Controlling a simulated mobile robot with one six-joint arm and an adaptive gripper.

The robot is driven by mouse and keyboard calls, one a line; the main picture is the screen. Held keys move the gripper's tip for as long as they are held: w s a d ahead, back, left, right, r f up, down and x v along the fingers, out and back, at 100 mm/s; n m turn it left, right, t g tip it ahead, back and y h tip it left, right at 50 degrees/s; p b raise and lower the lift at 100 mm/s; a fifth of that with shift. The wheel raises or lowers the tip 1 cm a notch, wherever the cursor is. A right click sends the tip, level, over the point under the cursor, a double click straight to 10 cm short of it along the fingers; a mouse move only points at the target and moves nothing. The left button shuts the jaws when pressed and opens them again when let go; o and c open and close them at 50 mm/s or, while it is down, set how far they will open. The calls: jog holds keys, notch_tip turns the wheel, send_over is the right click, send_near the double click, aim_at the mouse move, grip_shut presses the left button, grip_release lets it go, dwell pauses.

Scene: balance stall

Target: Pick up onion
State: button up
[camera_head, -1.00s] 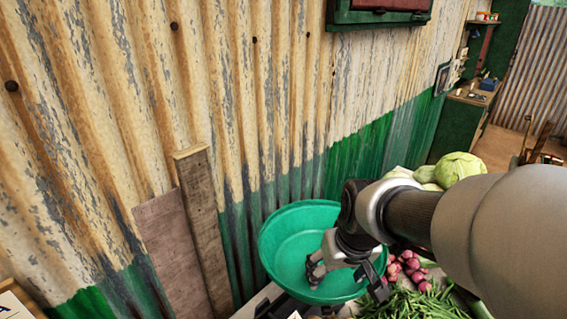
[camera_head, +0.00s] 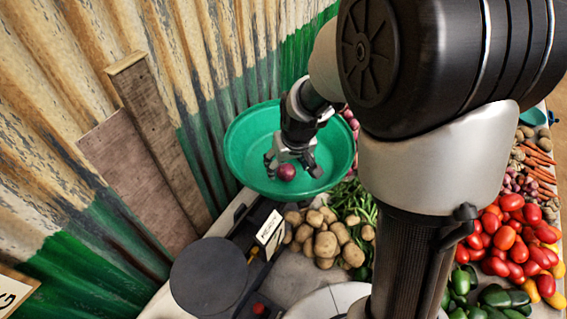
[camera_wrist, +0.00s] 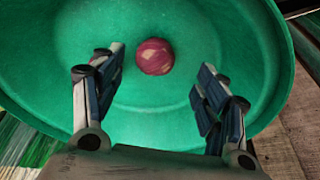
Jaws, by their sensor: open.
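The bowl's rim surrounds my gripper. Potatoes (camera_head: 326,245) and green beans (camera_head: 350,203) lie at the bowl's lower right. A round dark plate (camera_head: 209,275) is at lower left. Tomatoes (camera_head: 508,240) lie at right. Wooden boards (camera_head: 155,140) lean on the wall.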

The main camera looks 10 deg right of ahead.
aim_at(286, 167)
jog(key=b+x, duration=0.1)
jog(key=x, duration=0.4)
jog(key=shift+w+d+b, duration=0.2)
jog(key=shift+w+b, duration=0.15)
jog(key=shift+w, duration=0.1)
jog(key=shift+c, duration=0.2)
jog(key=c, duration=1.1)
